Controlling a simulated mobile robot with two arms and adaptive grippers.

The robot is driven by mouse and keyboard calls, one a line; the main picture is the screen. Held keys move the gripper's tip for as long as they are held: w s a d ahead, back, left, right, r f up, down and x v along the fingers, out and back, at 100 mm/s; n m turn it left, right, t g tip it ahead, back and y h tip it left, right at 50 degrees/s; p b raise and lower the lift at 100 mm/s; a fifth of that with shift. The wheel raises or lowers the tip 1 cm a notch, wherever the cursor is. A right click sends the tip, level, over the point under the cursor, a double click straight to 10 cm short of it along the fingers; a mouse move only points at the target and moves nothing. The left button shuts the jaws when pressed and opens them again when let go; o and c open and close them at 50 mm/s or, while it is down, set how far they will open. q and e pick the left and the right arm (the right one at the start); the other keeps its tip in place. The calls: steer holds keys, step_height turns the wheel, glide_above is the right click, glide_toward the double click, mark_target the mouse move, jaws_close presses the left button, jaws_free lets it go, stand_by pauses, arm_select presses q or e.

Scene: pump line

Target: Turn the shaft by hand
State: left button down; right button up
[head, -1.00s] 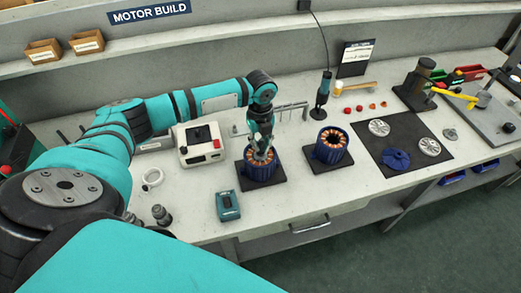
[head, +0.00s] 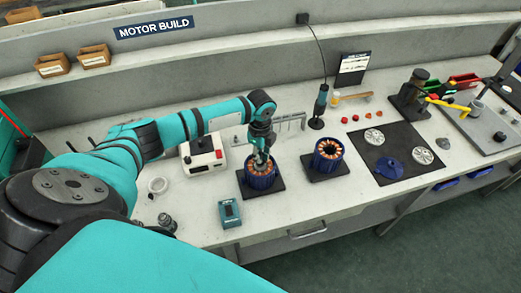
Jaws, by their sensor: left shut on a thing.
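Two blue motor housings with copper windings stand upright on black square plates on the bench. My left gripper (head: 261,160) points down into the open top of the left motor (head: 262,179) and is shut on the shaft there. The shaft is mostly hidden by the fingers. The right motor (head: 328,155) stands apart, with its open top and copper ring showing. My right gripper is not in view.
A white box with a black knob (head: 203,155) stands left of the motor, and a teal meter (head: 229,213) lies in front. A black mat (head: 398,153) with metal discs and a blue end cap lies right. An arbor press (head: 411,95) stands behind it. A hanging screwdriver (head: 320,106) stands behind the right motor.

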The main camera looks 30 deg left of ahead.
arm_select(q)
steer(key=shift+r, duration=0.1)
steer(key=m, duration=0.6)
steer(key=shift+w+b, duration=0.1)
steer(key=shift+b, duration=0.2)
steer(key=m, duration=0.5)
steer(key=shift+b, duration=0.3)
steer(key=c, duration=1.8)
jaws_free()
steer(key=shift+m, duration=0.6)
steer(key=o, duration=0.5)
steer(key=shift+c, duration=0.5)
